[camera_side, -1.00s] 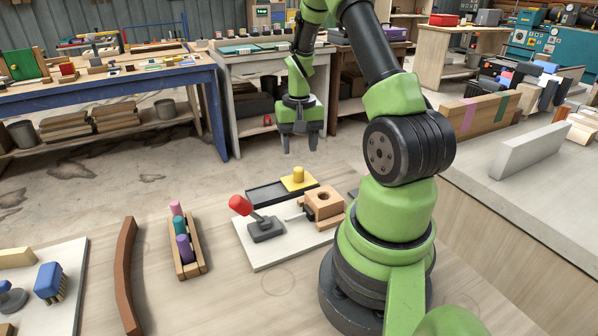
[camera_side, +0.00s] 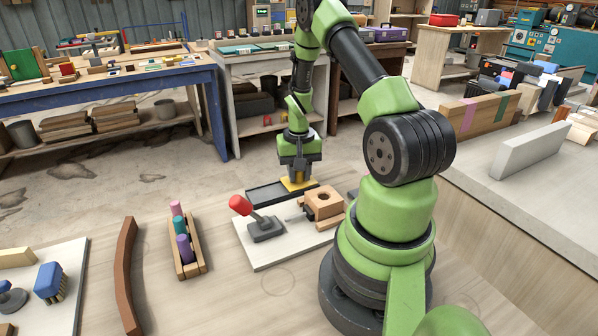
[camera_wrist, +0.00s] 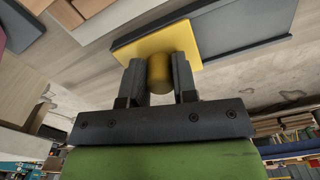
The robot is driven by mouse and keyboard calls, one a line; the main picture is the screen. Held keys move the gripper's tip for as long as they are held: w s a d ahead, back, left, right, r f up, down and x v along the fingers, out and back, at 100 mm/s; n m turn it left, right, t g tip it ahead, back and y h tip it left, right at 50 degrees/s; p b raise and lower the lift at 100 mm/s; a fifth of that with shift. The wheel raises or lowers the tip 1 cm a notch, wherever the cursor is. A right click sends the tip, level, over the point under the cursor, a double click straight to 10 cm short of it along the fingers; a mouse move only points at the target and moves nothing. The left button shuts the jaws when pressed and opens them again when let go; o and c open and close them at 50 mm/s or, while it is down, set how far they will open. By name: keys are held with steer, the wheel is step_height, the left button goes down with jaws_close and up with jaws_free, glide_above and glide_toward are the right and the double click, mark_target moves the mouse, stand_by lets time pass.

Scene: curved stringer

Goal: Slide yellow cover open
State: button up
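The yellow cover (camera_side: 300,184) lies at the right end of a dark track (camera_side: 266,193) on a pale board (camera_side: 262,259). In the wrist view the cover (camera_wrist: 181,34) is a flat yellow plate with a round yellow knob (camera_wrist: 160,74) standing on it. My gripper (camera_side: 299,176) is down over the cover in the side view, hiding the knob there. In the wrist view my gripper (camera_wrist: 160,76) has one finger on each side of the knob, close against it. The dark track (camera_wrist: 245,25) runs off to the right of the cover in that view.
A red-handled lever (camera_side: 252,217) and a wooden block with a hole (camera_side: 323,202) stand on the same board, in front of the track. A rack of coloured pegs (camera_side: 186,243) and a curved brown strip (camera_side: 126,275) lie to the left.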

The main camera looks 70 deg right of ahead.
mark_target(269, 193)
jaws_close()
steer(key=w+a, duration=0.5)
steer(key=shift+w+a, duration=0.3)
steer(key=o, duration=0.9)
jaws_free()
steer(key=shift+c, duration=0.2)
step_height(269, 193, up, 10)
